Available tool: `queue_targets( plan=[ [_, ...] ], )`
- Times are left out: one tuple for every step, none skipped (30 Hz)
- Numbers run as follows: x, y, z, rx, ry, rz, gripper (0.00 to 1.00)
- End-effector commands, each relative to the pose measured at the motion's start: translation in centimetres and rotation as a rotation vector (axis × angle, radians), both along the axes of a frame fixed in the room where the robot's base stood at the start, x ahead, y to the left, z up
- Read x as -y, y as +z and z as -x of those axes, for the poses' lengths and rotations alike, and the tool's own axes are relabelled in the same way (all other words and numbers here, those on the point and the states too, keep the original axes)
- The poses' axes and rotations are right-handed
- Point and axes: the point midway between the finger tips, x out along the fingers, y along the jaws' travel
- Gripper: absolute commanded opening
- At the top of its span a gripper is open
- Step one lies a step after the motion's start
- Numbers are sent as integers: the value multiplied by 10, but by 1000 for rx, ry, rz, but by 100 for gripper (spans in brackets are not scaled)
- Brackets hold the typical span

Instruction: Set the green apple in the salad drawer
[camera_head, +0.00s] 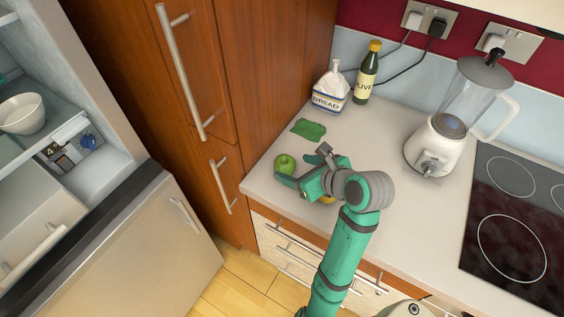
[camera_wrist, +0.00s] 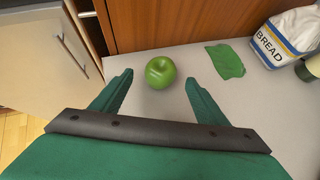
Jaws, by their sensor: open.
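The green apple (camera_head: 285,163) sits on the grey counter near its left end, beside the tall wooden cabinet. In the wrist view the apple (camera_wrist: 160,72) lies ahead of my gripper (camera_wrist: 158,88), centred between its two spread green fingers and just beyond their tips. My gripper (camera_head: 300,168) is open and holds nothing. In the head view the open fridge stands at the left, with a drawer-like bin (camera_head: 30,240) low inside it. I cannot tell for certain that this is the salad drawer, as the fridge door hides part of it.
A green cloth (camera_head: 308,129), a bread bag (camera_head: 331,88) and an olive bottle (camera_head: 367,72) are behind the apple. A blender (camera_head: 450,125) and a hob (camera_head: 515,215) are to the right. The open fridge door (camera_head: 145,250) stands between counter and fridge.

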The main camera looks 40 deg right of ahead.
Motion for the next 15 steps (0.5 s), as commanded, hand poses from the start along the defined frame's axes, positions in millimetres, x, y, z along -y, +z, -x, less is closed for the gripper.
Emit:
queue_targets(
  plan=[
    [0, -5, -5, -2, 1, -2, 68],
    [0, -7, -8, -1, 0, -1, 68],
    [0, -9, -11, -2, 1, -1, 68],
    [0, -10, -12, -2, 1, -1, 68],
    [0, -11, -14, -1, 1, -1, 68],
    [0, -12, -15, -1, 0, 0, 68],
    [0, -13, -16, -1, -1, -1, 68],
    [1, -14, -17, -1, -1, -1, 68],
    [1, -16, -19, -2, -1, -2, 68],
    [1, -19, -22, -2, -1, -2, 68],
    [1, -21, -25, -2, -1, -2, 68],
    [1, -25, -30, -3, 1, -2, 68],
    [0, -28, -34, -3, 2, -2, 68],
    [-1, -30, -38, -2, 5, -1, 68],
    [-2, -34, -43, -2, 7, -2, 68]
  ],
)
